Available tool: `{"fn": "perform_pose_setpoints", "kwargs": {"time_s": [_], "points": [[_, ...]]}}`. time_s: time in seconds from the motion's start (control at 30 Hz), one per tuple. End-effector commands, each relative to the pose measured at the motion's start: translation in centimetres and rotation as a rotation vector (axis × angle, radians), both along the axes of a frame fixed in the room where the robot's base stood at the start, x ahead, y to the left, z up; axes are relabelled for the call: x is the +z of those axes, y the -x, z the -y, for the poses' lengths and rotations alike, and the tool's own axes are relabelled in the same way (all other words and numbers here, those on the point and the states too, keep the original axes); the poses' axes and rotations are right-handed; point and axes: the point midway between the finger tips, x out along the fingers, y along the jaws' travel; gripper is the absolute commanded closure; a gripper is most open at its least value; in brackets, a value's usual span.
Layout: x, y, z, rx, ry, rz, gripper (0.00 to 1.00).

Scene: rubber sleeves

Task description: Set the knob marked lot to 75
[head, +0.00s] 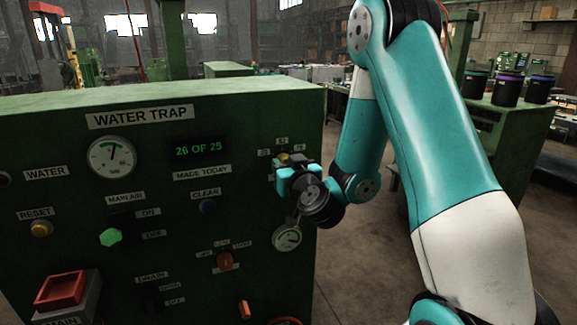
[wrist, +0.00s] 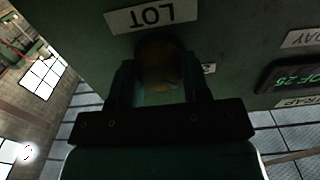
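The knob marked lot shows in the wrist view (wrist: 160,65) as a dark, brownish round shape under the LOT label (wrist: 153,16), which appears upside down. My gripper (wrist: 160,82) has one finger on each side of this knob. Whether the fingers touch it is too dark to tell. In the head view my gripper (head: 292,172) is at the right part of the green panel (head: 130,230) and hides most of the knob. Small number labels (head: 282,142) stand around it, too small to read surely. The knob's pointer direction is hidden.
A small dial (head: 287,238) sits just below my gripper. Open floor lies right of the panel.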

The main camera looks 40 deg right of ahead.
Motion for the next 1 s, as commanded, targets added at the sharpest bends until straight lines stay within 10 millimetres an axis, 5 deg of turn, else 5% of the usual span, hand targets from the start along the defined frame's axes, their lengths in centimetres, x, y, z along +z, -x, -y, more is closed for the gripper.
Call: {"fn": "perform_pose_setpoints", "kwargs": {"time_s": [0.47,1.0], "points": [[0.0,0.07,0.21,-0.003,-0.113,0.032,0.81],[-0.02,0.09,0.23,-0.004,-0.579,0.167,0.81]]}}
